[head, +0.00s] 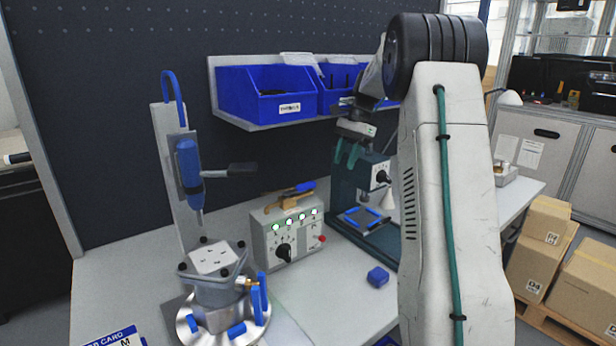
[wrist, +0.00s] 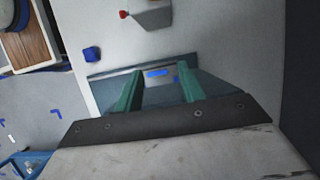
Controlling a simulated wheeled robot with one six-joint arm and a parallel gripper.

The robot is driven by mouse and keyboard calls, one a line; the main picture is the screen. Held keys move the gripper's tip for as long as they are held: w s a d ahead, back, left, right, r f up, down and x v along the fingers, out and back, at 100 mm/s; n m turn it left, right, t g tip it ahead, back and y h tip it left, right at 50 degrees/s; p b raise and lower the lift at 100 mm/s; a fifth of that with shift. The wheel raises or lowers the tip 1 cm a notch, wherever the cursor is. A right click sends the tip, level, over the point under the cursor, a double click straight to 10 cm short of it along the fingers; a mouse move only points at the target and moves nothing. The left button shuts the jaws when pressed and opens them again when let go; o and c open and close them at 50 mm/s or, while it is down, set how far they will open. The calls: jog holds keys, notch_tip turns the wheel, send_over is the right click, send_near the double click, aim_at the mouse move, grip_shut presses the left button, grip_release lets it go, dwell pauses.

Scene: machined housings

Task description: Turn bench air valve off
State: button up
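A brass valve (head: 288,195) with a blue lever (head: 305,187) sits at the top of the grey control box (head: 285,232) on the bench. The lever lies roughly level, pointing right. The valve does not show in the wrist view; only a corner of the box (wrist: 155,12) with its red knob (wrist: 125,14) does. My gripper (head: 347,158) is right of the valve and higher, in front of the dark green press. Its two teal fingers stand apart with nothing held between them, as the wrist view (wrist: 158,88) also shows.
The press (head: 345,190) stands close by my gripper. Blue bins (head: 265,105) sit on a shelf above. A small blue block (head: 378,277) lies on the bench (head: 340,300). A fixture (head: 218,290) with blue handles stands at left. Cartons (head: 545,235) are at right.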

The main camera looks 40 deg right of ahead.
send_near(307, 183)
jog(key=x, duration=0.5)
jog(key=shift+s, duration=0.1)
jog(key=shift+x, duration=1)
jog(key=shift+a+f, duration=0.3)
jog(key=shift+f, duration=0.2)
grip_shut()
